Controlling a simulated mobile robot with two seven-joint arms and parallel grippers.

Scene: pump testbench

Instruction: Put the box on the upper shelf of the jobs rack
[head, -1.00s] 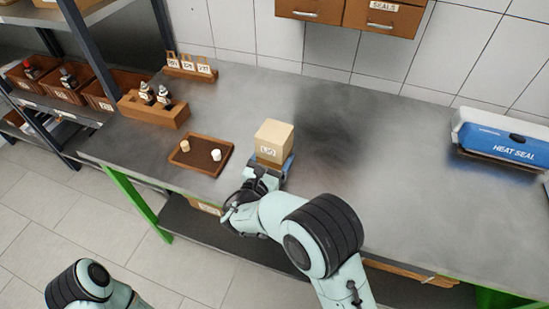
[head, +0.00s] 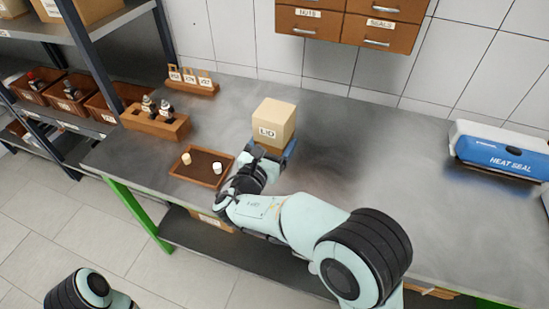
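The box (head: 274,121), a tan carton with a white label on its front, is upright above the workbench. My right gripper (head: 272,151) is at its lower front side and appears shut on it, with a blue part showing under the box; the fingertips are mostly hidden. A rack with dark posts stands at the left; its upper shelf (head: 118,20) shows at the top left with cartons on it. I cannot read a name on the rack. My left arm shows only at the bottom left, its gripper out of view.
On the workbench (head: 400,220) are a brown tray (head: 202,179) with two small white pieces, a wooden bottle holder (head: 155,125), a tagged stand (head: 192,85) and a blue heat sealer (head: 500,150). Drawers (head: 350,22) hang above. Brown bins (head: 70,105) fill the lower shelf.

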